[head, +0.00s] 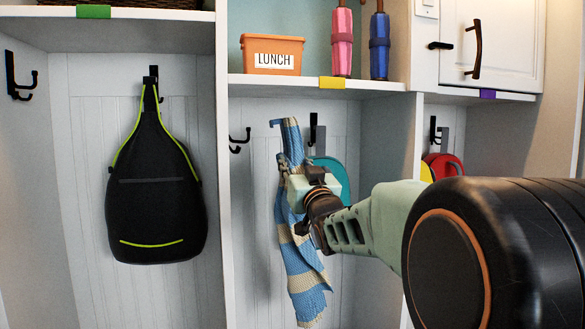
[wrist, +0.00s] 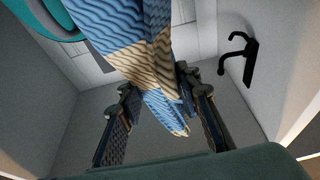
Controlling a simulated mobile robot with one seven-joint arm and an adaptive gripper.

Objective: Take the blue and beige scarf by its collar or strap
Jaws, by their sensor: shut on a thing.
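The blue and beige scarf (head: 303,270) hangs down in the middle cubby, with its narrow upper end (head: 291,135) rising above my gripper. My gripper (head: 286,182) is shut on the scarf at its upper part; my wrist hides some of the cloth. In the wrist view the scarf (wrist: 155,60) passes between the two fingers of my gripper (wrist: 156,88). I cannot tell whether the scarf's top touches a hook.
Black hooks (head: 240,140) and (head: 314,130) are on the middle cubby's walls; one shows in the wrist view (wrist: 238,57). A teal item (head: 330,172) hangs behind my gripper. A black backpack (head: 155,190) hangs left. An orange lunch box (head: 271,54) stands on the shelf above.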

